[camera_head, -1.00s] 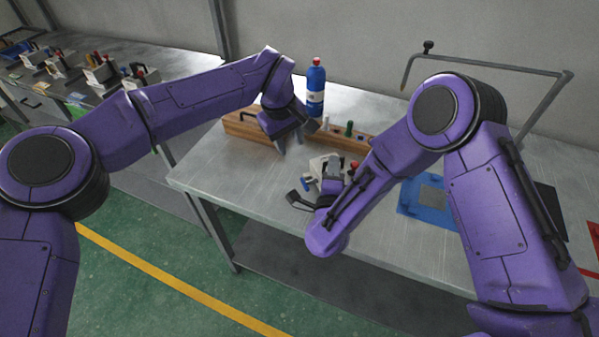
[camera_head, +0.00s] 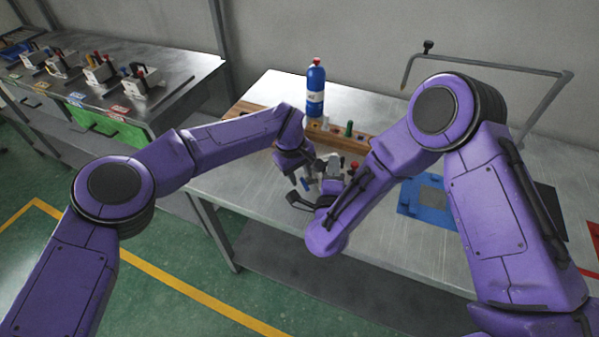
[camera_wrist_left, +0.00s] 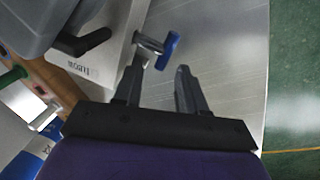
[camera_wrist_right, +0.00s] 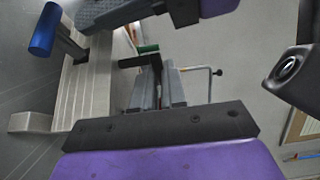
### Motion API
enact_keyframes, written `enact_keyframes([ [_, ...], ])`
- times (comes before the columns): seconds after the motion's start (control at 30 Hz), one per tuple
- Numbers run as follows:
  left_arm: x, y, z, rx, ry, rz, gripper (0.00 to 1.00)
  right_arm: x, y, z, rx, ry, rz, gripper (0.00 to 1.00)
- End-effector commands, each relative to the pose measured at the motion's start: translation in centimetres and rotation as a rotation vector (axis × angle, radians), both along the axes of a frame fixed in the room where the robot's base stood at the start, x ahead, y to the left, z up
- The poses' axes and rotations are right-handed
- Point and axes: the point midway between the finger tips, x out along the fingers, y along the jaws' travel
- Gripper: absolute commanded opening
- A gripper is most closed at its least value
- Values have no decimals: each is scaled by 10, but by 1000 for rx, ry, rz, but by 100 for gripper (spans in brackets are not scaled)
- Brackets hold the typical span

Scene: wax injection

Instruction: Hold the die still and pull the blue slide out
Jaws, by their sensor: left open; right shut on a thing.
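My right gripper (camera_wrist_right: 160,75) is shut on the die; the exact contact is partly hidden.
A wooden rack (camera_head: 262,112) and a blue bottle (camera_head: 316,88) stand behind the die. The table front left of the die is clear. Another bench (camera_head: 165,90) with several dies stands left.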

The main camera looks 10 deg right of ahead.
Motion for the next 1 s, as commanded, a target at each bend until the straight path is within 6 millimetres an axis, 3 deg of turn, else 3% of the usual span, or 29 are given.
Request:
enact_keyframes([
  [0.03,0,0,0,0,0,0,41,-1,0,-1,0,4,1,0],
  [0.07,0,0,0,0,0,0,34,-1,0,-1,0,3,1,0],
  [0.17,0,0,0,0,0,0,2,-1,0,-1,-1,4,1,0],
  [0.2,0,0,0,0,0,0,0,-1,0,-1,-1,4,1,0],
  [0.37,0,2,0,0,1,1,0,-1,0,-1,-1,4,1,0],
  [0.6,-5,25,0,0,4,2,0,-1,0,-2,-1,3,-1,0],
  [0.87,-5,27,0,1,2,4,0,-1,-1,-1,-2,4,-4,0],
  [0.9,-5,27,1,2,1,4,24,-1,-2,-1,-2,4,-4,0],
  [0.97,-5,27,1,2,1,3,41,-1,-2,-1,-2,4,-5,0],
  [1.0,-5,26,0,1,1,3,41,-1,-2,-1,-2,4,-5,0],
])
